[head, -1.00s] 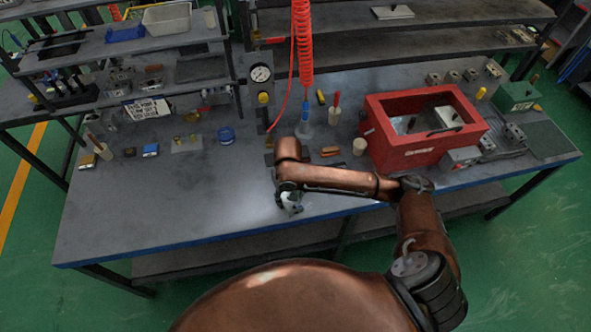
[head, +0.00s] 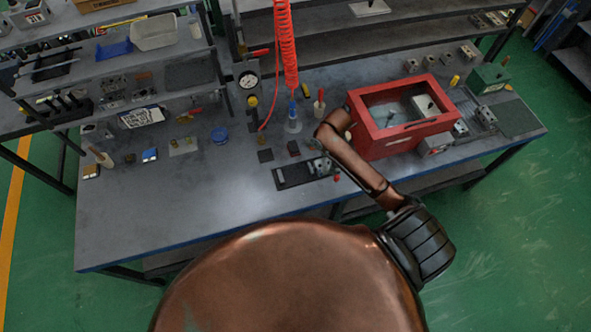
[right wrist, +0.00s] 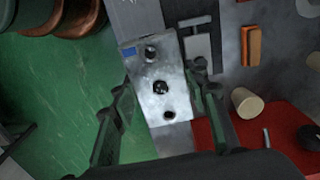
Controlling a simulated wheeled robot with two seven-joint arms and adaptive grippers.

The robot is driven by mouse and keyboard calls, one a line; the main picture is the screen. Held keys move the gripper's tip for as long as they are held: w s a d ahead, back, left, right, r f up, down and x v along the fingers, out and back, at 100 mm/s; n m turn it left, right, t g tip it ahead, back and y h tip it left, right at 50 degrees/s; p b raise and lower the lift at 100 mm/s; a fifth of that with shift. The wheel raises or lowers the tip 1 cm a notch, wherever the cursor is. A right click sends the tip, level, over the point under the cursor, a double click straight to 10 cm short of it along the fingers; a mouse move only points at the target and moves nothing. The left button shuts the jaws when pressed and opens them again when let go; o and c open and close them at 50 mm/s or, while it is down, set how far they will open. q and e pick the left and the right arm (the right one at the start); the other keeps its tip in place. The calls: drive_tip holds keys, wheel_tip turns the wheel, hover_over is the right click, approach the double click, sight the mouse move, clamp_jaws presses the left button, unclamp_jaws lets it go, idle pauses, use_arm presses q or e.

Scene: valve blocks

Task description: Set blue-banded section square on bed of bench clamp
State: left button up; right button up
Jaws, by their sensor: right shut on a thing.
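The blue-banded section is a pale metal block (right wrist: 160,85) with a blue patch at one corner and several dark holes on its face. My right gripper (right wrist: 162,112) is shut on it, with a dark finger along each side. In the head view the right gripper (head: 322,165) is small and partly hidden by my forearm, over the right part of a dark plate, seemingly the bench clamp (head: 290,178). A grey fitting (right wrist: 197,40) lies beside the block in the wrist view. I cannot tell whether the block touches the clamp. My left gripper is not in view.
A red open-topped box (head: 400,142) stands right of the arm. A cream cylinder (right wrist: 245,102) and an orange block (right wrist: 252,45) are near the gripper. A red coiled hose (head: 287,50) hangs behind. The bench's left front is clear.

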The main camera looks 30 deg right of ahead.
drive_tip(key=shift+w+a+f, duration=0.4)
drive_tip(key=shift+w+a, duration=0.1)
drive_tip(key=shift+w, duration=0.2)
drive_tip(key=w+a+f, duration=0.3)
drive_tip(key=w+a, duration=0.1)
hover_over(295, 174)
drive_tip(key=f, duration=0.3)
drive_tip(key=s+d+f+p, duration=0.1)
drive_tip(key=shift+f, duration=0.35)
drive_tip(key=shift+w+a+f, duration=0.3)
drive_tip(key=shift+f, duration=0.15)
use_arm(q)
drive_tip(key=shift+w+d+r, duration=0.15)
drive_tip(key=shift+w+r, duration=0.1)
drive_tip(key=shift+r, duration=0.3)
use_arm(e)
drive_tip(key=shift+w+a+f, duration=0.1)
drive_tip(key=shift+f, duration=0.8)
drive_tip(key=shift+w+a+f, duration=0.1)
drive_tip(key=shift+f, duration=0.8)
drive_tip(key=o, duration=1.6)
drive_tip(key=shift+s+f, duration=0.1)
drive_tip(key=shift+f, duration=0.05)
drive_tip(key=shift+c, duration=0.2)
